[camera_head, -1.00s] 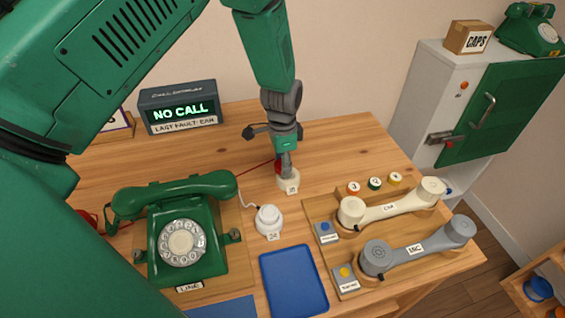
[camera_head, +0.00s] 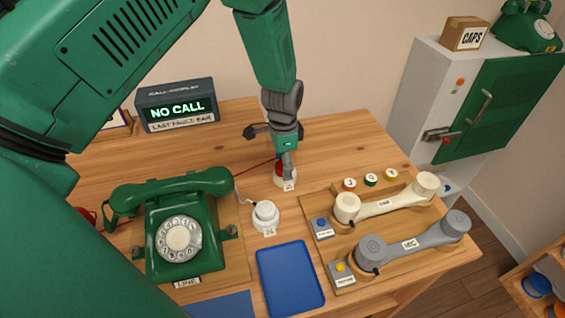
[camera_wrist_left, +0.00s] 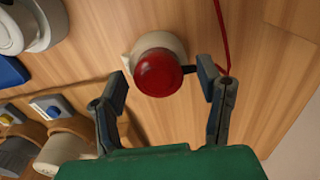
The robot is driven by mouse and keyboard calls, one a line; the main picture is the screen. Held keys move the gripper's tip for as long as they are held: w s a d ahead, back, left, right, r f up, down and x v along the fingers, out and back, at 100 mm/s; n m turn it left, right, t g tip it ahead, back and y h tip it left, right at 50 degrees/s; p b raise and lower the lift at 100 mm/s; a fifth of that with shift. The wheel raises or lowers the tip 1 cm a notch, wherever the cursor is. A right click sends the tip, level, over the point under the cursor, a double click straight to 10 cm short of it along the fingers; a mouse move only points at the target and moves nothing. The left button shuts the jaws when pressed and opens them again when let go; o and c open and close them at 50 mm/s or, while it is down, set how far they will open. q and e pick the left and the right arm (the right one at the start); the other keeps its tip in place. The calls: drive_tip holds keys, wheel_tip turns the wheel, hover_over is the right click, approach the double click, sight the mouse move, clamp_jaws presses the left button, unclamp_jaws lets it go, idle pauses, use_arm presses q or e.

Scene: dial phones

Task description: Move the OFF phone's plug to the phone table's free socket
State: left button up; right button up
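A red plug (camera_head: 281,168) sits in a cream socket (camera_head: 288,186) at the back middle of the table. In the left wrist view the red plug (camera_wrist_left: 159,73) shows round end up, with a red cord (camera_wrist_left: 222,40) nearby. My left gripper (camera_head: 287,160) is over it, partly hiding it. The wrist view shows its fingers (camera_wrist_left: 161,82) apart, one on each side of the plug, without clear contact. A white socket (camera_head: 265,217) with a white fitting and cord stands nearer the front. A green dial phone (camera_head: 180,235) labelled LINE stands at left. No OFF label is readable. My right gripper is out of view.
A blue tray (camera_head: 291,278) lies at the front. A wooden board (camera_head: 345,243) holds cream and grey handsets at right. A NO CALL display (camera_head: 177,108) stands at back left. A grey cabinet (camera_head: 405,100) stands beyond the table.

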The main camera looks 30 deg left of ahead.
use_arm(q)
drive_tip(key=shift+d+r, duration=0.1)
drive_tip(key=shift+d, duration=0.3)
drive_tip(key=shift+a+r, duration=0.2)
drive_tip(key=shift+r, duration=0.2)
wheel_tip(320, 180, up, 11)
drive_tip(key=shift+w, duration=0.15)
